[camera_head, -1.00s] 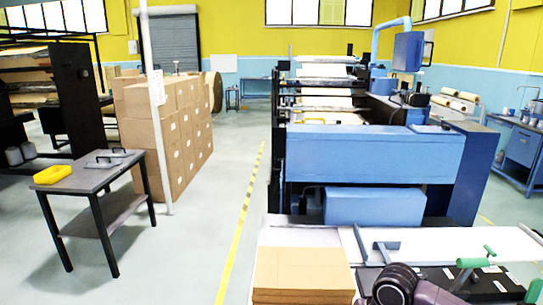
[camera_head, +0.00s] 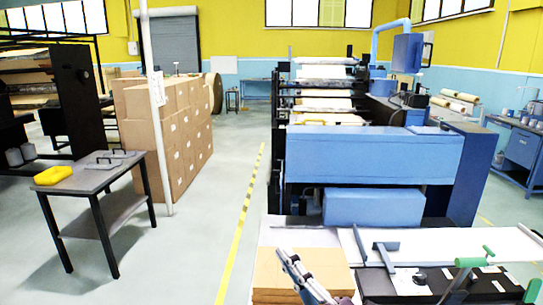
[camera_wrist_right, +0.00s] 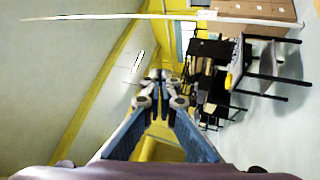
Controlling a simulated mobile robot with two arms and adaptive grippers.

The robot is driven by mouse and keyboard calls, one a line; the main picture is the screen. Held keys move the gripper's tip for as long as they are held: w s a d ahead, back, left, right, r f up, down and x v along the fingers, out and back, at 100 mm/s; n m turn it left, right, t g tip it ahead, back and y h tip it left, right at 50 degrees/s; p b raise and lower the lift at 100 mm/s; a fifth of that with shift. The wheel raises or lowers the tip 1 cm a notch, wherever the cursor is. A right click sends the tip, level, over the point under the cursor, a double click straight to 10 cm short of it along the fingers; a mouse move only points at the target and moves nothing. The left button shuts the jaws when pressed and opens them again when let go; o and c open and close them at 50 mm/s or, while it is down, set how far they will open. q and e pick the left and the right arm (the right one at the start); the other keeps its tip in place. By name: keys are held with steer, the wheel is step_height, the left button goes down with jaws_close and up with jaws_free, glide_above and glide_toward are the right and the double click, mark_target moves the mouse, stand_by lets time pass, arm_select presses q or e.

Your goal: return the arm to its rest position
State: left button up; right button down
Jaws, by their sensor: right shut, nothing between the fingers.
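My right gripper (camera_head: 285,257) shows at the bottom of the head view, in front of the brown kraft stack (camera_head: 335,272) and hiding part of it. Its fingers point up and to the left. In the right wrist view its fingertips (camera_wrist_right: 160,78) are together with nothing between them, so it is shut and empty. Whether it touches the stack cannot be told. My left gripper is in neither view.
A white-topped table (camera_head: 440,240) with a black unit and green handles (camera_head: 470,262) lies right of the gripper. Beyond stands a blue machine (camera_head: 375,155). The floor between is free.

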steer(key=w+d+f+m+h, duration=0.2)
steer(key=d+f+m+h, duration=0.55)
steer(key=d+m, duration=0.2)
steer(key=s+d+f+m+g+h, duration=0.3)
steer(key=s+d+f+m, duration=0.1)
steer(key=f, duration=0.3)
steer(key=s+d+f+m+g+h, duration=0.2)
steer(key=s+d+f+m+g, duration=0.15)
steer(key=f, duration=0.45)
steer(key=s+f+m+g, duration=0.35)
steer(key=s+f, duration=0.25)
steer(key=s, duration=0.4)
steer(key=s+f+m+g, duration=0.2)
steer(key=s+f+g, duration=0.4)
steer(key=s, duration=0.5)
step_height(320, 180, down, 29)
steer(key=s, duration=0.2)
steer(key=s+d+f+g+b, duration=0.1)
steer(key=s+d+f, duration=0.2)
steer(key=s+f, duration=1.2)
steer(key=shift+s+d+g, duration=0.2)
steer(key=shift+s+g, duration=0.1)
steer(key=shift+s, duration=0.35)
